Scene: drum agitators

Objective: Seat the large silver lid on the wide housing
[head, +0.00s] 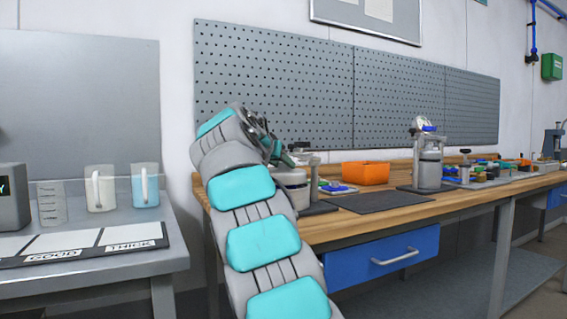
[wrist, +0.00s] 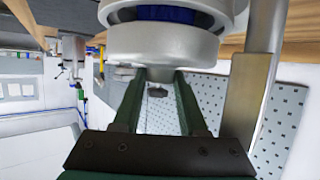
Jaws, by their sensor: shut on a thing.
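The large silver lid (wrist: 165,46) is a broad round disc in the wrist view. My gripper (wrist: 160,78) is shut on its small central knob, between dark green fingers. A blue ring (wrist: 165,14) and pale round metal, likely the wide housing, show directly beyond the lid; I cannot tell whether the lid touches or is seated. In the head view my gripper (head: 287,152) is over the silver lid and housing (head: 292,180) at the bench's left end, partly hidden by my arm.
A metal post (wrist: 247,105) stands close beside the lid. An orange bin (head: 365,173), a dark mat (head: 378,201) and a second silver agitator stand (head: 429,165) are to the right on the wooden bench. A pegboard (head: 270,80) rises behind.

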